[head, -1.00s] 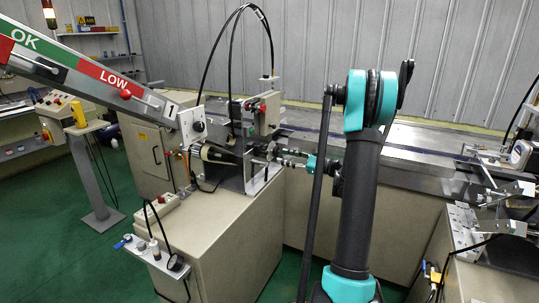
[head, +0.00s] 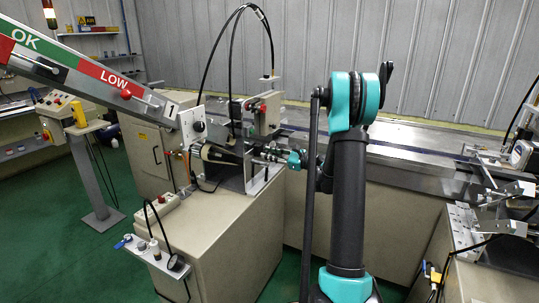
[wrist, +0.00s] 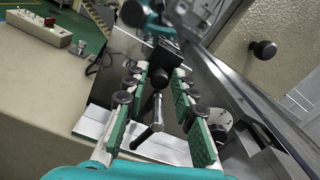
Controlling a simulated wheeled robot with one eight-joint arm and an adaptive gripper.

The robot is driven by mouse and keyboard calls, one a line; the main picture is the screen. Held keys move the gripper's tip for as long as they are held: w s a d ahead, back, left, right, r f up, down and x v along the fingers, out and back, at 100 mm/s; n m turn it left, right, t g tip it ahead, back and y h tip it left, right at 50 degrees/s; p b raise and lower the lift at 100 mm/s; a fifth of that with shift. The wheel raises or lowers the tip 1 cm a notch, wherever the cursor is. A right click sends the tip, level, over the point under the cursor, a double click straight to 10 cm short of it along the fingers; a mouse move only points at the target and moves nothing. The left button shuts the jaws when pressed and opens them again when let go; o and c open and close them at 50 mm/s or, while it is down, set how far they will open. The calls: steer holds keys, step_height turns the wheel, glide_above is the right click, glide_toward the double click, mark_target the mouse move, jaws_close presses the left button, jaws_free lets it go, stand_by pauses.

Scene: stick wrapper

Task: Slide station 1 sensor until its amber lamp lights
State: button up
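Station 1 (head: 187,125), marked with a "1" plate, stands at the end of the sloping chute. My gripper (head: 258,152) is among its metal parts, small and partly hidden in the head view. In the wrist view my gripper (wrist: 158,84) is open, its green-padded fingers apart. A dark block with a black rounded part (wrist: 165,60) lies ahead, between and just beyond the fingertips; it may be the sensor, but I cannot tell surely. A metal rod with a black tip (wrist: 155,115) shows between the fingers, with gaps on both sides. I cannot make out a lit amber lamp.
The chute (head: 85,65) with green OK and red LOW labels slopes down to the station. A metal rail (wrist: 250,105) runs close along the right finger. A small button box (wrist: 35,27) stands on the cabinet top. A conveyor bed (head: 420,150) lies behind my arm.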

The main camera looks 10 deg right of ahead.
jaws_close()
steer(key=shift+s+a, duration=0.35)
steer(key=shift+s, duration=0.1)
steer(key=shift+o, duration=2.2)
jaws_free()
steer(key=shift+d, duration=0.1)
steer(key=v, duration=1.2)
